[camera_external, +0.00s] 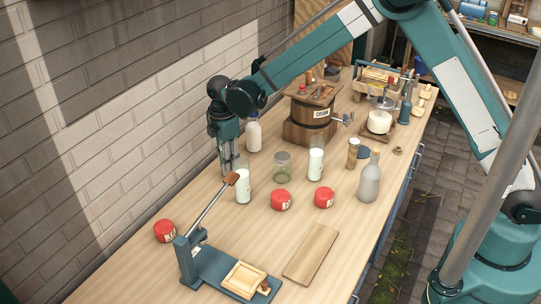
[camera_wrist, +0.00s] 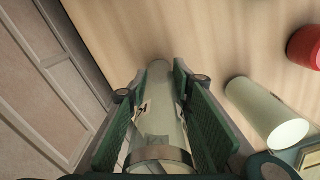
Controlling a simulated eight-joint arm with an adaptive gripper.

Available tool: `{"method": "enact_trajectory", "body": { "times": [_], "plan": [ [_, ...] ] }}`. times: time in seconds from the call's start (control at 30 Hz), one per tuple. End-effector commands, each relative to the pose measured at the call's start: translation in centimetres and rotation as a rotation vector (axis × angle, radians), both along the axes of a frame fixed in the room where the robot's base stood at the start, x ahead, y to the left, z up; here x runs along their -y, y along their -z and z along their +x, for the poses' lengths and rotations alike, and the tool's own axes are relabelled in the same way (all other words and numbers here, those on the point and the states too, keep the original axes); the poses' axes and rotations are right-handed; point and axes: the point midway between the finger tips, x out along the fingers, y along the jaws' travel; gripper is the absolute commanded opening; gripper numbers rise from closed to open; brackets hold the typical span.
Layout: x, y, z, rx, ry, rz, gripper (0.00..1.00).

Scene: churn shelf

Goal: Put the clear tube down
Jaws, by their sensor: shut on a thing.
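The clear tube (camera_wrist: 160,112) is between the green pads of my gripper (camera_wrist: 160,80) in the wrist view. It is see-through with a small dark mark on its side, and its rim faces the camera. My gripper (camera_external: 228,165) is shut on it and points down over the left side of the wooden table in the external view. There the tube is hard to make out between the fingers. I cannot tell whether its lower end touches the table.
A brick wall (camera_external: 130,120) borders the left.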

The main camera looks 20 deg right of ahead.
Motion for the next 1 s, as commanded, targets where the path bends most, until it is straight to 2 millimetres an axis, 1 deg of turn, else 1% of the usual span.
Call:
{"method": "enact_trajectory", "body": {
  "times": [0.23,0.27,0.37,0.77,0.9,1.0],
  "plan": [
    [0.0,0.4,0.0,0.0,0.0,0.0,0.1],
    [0.0,0.4,0.0,0.0,0.0,0.0,0.24],
    [0.0,0.3,0.0,0.0,0.0,0.0,0.37],
    [0.0,0.2,0.0,0.0,0.0,0.0,0.37],
    [0.0,-0.2,0.0,0.0,0.0,0.0,0.37],
    [0.0,-1.0,0.0,0.0,0.0,0.0,0.37]
  ]
}}
